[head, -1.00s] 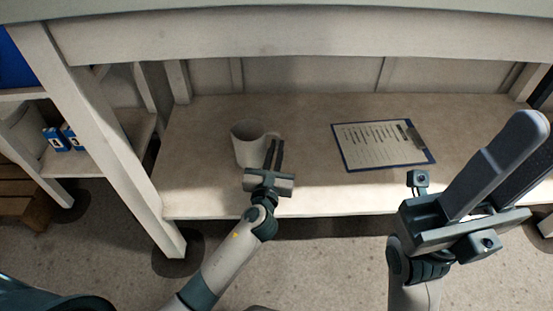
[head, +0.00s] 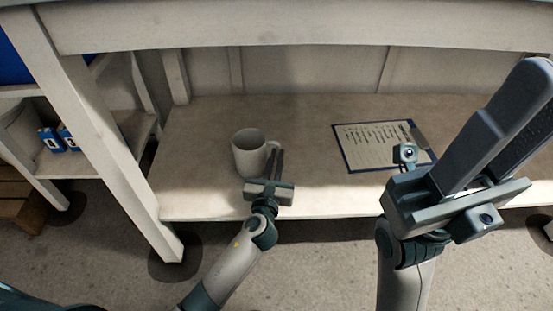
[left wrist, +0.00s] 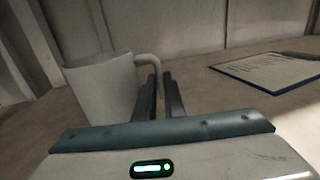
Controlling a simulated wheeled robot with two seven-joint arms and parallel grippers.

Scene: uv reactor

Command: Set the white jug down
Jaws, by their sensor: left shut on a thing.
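The white jug (head: 249,155) stands upright at the left part of the wooden shelf (head: 300,190). In the left wrist view the jug (left wrist: 100,92) is left of the fingers, with its handle reaching toward them. My left gripper (head: 277,160) is shut on the jug's handle, and its fingers show in the left wrist view (left wrist: 160,90). The jug's base is at or very near the shelf top; I cannot tell if it touches. My right gripper (head: 540,95) is raised at the right, its fingers apart and empty.
A clipboard with a sheet (head: 375,146) lies on the shelf to the right of the jug. A white post (head: 110,130) stands at the left, and a beam (head: 300,32) runs above. Blue-and-white boxes (head: 58,138) sit on a side shelf. The shelf between jug and clipboard is clear.

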